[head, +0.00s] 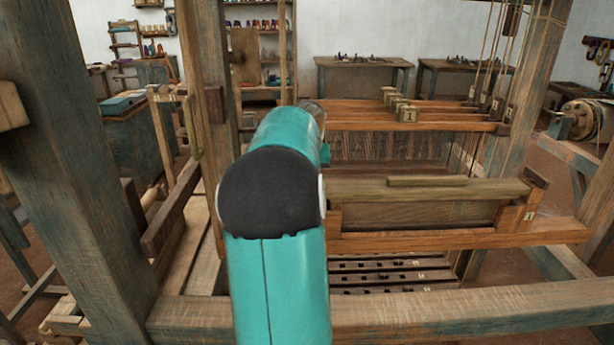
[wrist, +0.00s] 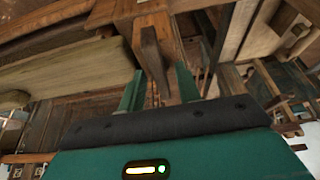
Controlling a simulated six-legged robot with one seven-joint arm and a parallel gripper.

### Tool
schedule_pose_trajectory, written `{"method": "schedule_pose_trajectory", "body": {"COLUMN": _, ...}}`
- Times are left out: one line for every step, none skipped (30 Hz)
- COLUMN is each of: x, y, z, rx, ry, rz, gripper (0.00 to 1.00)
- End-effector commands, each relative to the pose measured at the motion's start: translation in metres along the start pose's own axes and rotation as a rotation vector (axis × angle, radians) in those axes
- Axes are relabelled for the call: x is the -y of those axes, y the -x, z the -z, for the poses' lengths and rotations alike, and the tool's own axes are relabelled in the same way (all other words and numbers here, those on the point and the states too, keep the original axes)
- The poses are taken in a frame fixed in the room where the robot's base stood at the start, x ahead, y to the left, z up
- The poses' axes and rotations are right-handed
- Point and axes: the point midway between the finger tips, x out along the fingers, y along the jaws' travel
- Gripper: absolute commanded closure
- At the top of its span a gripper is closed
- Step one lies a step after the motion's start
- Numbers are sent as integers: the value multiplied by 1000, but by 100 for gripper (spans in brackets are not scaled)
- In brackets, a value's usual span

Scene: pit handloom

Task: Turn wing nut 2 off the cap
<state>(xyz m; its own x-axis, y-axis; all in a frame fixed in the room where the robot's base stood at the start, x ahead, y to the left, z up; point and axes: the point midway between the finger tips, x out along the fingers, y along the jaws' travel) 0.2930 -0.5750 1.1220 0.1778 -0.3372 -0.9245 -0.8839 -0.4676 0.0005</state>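My gripper (wrist: 160,76) shows in the wrist view with its two green fingers apart. A dark, narrow wooden piece (wrist: 152,50) extends into the gap between them, with visible space on both sides. It looks like a wing nut, but I see no number on it. The pale rounded beam on the left (wrist: 70,90) looks like the cap. In the head view the cap (head: 460,189) runs across the loom's beater, with a tag marked 1 at its right end. My teal arm hides the cap's left end and the gripper there.
Thick loom posts stand at the left (head: 85,150) and right (head: 520,100). A front beam (head: 450,308) crosses below. Workbenches (head: 365,65) stand at the back wall.

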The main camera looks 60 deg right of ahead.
Motion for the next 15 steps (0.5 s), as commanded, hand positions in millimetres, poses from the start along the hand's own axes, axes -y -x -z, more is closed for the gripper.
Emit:
{"method": "schedule_pose_trajectory", "body": {"x": 0, "y": 0, "z": 0, "rx": -1, "ry": 0, "rz": 0, "gripper": 66}}
{"method": "schedule_pose_trajectory", "body": {"x": 0, "y": 0, "z": 0, "rx": -1, "ry": 0, "rz": 0, "gripper": 66}}
{"method": "schedule_pose_trajectory", "body": {"x": 0, "y": 0, "z": 0, "rx": -1, "ry": 0, "rz": 0, "gripper": 66}}
{"method": "schedule_pose_trajectory", "body": {"x": 0, "y": 0, "z": 0, "rx": -1, "ry": 0, "rz": 0, "gripper": 66}}
{"method": "schedule_pose_trajectory", "body": {"x": 0, "y": 1, "z": 0, "rx": -1, "ry": 0, "rz": 0, "gripper": 66}}
{"method": "schedule_pose_trajectory", "body": {"x": 0, "y": 2, "z": 0, "rx": -2, "ry": 0, "rz": 0, "gripper": 66}}
{"method": "schedule_pose_trajectory", "body": {"x": 0, "y": 4, "z": 1, "rx": -2, "ry": 0, "rz": 0, "gripper": 66}}
{"method": "schedule_pose_trajectory", "body": {"x": 0, "y": 6, "z": 1, "rx": -3, "ry": 0, "rz": 0, "gripper": 66}}
{"method": "schedule_pose_trajectory", "body": {"x": 0, "y": 10, "z": 1, "rx": -4, "ry": 0, "rz": 0, "gripper": 66}}
{"method": "schedule_pose_trajectory", "body": {"x": 0, "y": 14, "z": 1, "rx": -4, "ry": -1, "rz": 1, "gripper": 66}}
{"method": "schedule_pose_trajectory", "body": {"x": 0, "y": 18, "z": 1, "rx": -4, "ry": -1, "rz": 1, "gripper": 66}}
{"method": "schedule_pose_trajectory", "body": {"x": 0, "y": 25, "z": 1, "rx": -5, "ry": -1, "rz": 1, "gripper": 66}}
{"method": "schedule_pose_trajectory", "body": {"x": 0, "y": 30, "z": 1, "rx": -5, "ry": -1, "rz": 1, "gripper": 66}}
{"method": "schedule_pose_trajectory", "body": {"x": 1, "y": 37, "z": 1, "rx": -5, "ry": -1, "rz": 2, "gripper": 66}}
{"method": "schedule_pose_trajectory", "body": {"x": 1, "y": 46, "z": 2, "rx": -7, "ry": 0, "rz": 2, "gripper": 66}}
